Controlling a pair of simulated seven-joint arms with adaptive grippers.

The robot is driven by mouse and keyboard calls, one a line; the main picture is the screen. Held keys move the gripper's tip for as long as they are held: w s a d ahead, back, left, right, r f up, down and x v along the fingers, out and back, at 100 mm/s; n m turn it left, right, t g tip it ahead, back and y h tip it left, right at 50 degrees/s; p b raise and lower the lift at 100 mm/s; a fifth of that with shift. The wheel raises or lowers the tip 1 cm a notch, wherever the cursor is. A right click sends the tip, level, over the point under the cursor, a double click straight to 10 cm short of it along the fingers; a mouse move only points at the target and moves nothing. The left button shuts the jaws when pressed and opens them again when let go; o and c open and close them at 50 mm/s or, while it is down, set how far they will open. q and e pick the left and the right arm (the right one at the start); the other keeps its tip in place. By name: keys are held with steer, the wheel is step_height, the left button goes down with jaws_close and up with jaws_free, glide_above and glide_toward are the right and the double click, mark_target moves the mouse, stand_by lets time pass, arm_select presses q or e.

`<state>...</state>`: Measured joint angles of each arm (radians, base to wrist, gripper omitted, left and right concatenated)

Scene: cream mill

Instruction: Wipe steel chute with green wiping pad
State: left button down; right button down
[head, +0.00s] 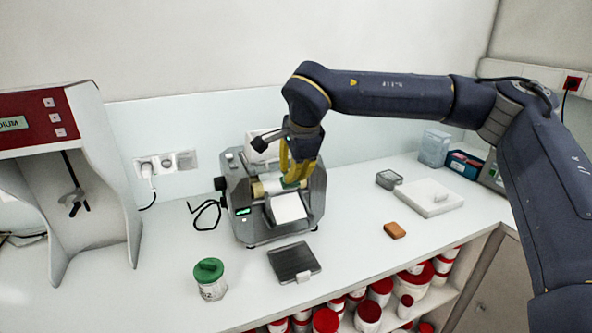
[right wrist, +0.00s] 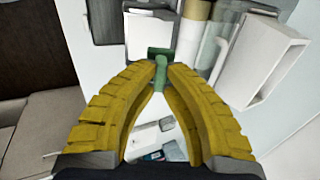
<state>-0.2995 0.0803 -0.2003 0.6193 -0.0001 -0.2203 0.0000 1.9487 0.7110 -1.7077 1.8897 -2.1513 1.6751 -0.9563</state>
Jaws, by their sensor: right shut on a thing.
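The steel chute (head: 287,207) is the pale sloping plate at the front of the mill (head: 241,192) in the head view. It also shows in the right wrist view (right wrist: 146,27), just beyond the fingertips. My right gripper (head: 298,172), with yellow fingers, points down over the mill's rollers, just above and behind the chute. It is shut on the green wiping pad (right wrist: 161,62), held by its upright grip between the fingertips (right wrist: 161,75). The fingers hide most of the pad in the head view. I cannot tell whether the pad touches the chute. My left gripper is not in view.
A dark flat scale (head: 294,262) lies in front of the mill, and a green-lidded jar (head: 210,279) stands front left. A brown block (head: 395,230) and a white slab (head: 429,198) lie to the right. A red-and-white machine (head: 90,170) stands left.

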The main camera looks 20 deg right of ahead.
steer(key=shift+x, duration=3.95)
steer(key=shift+s+d+f, duration=0.1)
steer(key=shift+s+f, duration=0.2)
steer(key=shift+s, duration=0.35)
steer(key=shift+s+f, duration=0.25)
steer(key=shift+s, duration=0.4)
steer(key=shift+s+d+f, duration=0.1)
steer(key=shift+s+f, duration=0.2)
steer(key=shift+s, duration=0.35)
steer(key=shift+w+f, duration=0.2)
steer(key=shift+f, duration=0.3)
steer(key=shift+w, duration=0.1)
